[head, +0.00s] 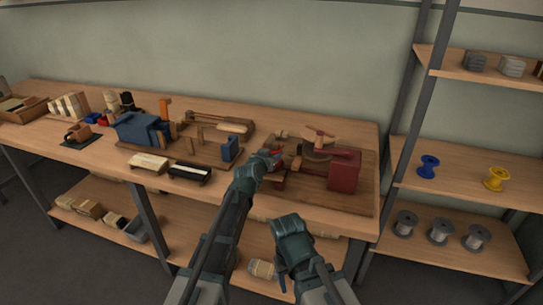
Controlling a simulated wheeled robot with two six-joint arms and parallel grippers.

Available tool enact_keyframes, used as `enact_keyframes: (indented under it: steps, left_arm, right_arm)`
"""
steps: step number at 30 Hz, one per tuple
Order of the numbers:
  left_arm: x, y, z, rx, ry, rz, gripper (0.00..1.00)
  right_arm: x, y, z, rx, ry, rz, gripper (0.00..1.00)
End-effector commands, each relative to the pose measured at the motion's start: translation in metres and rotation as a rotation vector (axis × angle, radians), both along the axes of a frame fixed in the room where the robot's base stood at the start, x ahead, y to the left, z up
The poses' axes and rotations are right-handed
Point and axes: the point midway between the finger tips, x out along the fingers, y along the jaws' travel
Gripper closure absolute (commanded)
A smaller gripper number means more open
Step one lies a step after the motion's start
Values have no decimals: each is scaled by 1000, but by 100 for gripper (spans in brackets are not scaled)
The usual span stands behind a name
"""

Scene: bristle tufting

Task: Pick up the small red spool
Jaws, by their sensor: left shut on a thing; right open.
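My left gripper (268,158) reaches over the bench and is shut on a small red thing (277,153), which looks like the small red spool. It is mostly hidden by the fingers. The gripper is at the left side of a wooden board that carries a dark red machine block (344,172). My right gripper (282,278) is lower, in front of the bench edge, open and apart from the bench things; its fingers show poorly.
A blue machine (139,129) and a small blue block (230,149) stand left of my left gripper. Two brush blocks (190,172) lie near the front edge. A shelf rack at right holds a blue spool (428,167), a yellow spool (496,179) and several grey spools.

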Motion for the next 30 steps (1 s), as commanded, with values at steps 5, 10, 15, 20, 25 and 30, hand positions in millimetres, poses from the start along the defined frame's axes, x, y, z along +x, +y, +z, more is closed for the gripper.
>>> enact_keyframes:
  steps: [5, 10, 15, 20, 25, 30]
  left_arm:
    - [0, 0, 0, 0, 0, 0, 100]
    - [0, 0, 6, 0, 0, 0, 100]
    - [0, 0, 22, 0, 0, 0, 100]
    - [0, 0, 44, 0, 0, 0, 100]
    - [0, 0, 72, 0, 0, 0, 100]
    - [0, 0, 94, 0, 0, 0, 100]
  right_arm:
    - [0, 0, 0, 0, 0, 0, 40]
    - [0, 0, 6, 0, 0, 0, 40]
    - [0, 0, 21, 0, 0, 0, 40]
    - [0, 0, 44, 0, 0, 0, 40]
    - [0, 0, 71, 0, 0, 0, 40]
    - [0, 0, 94, 0, 0, 0, 40]
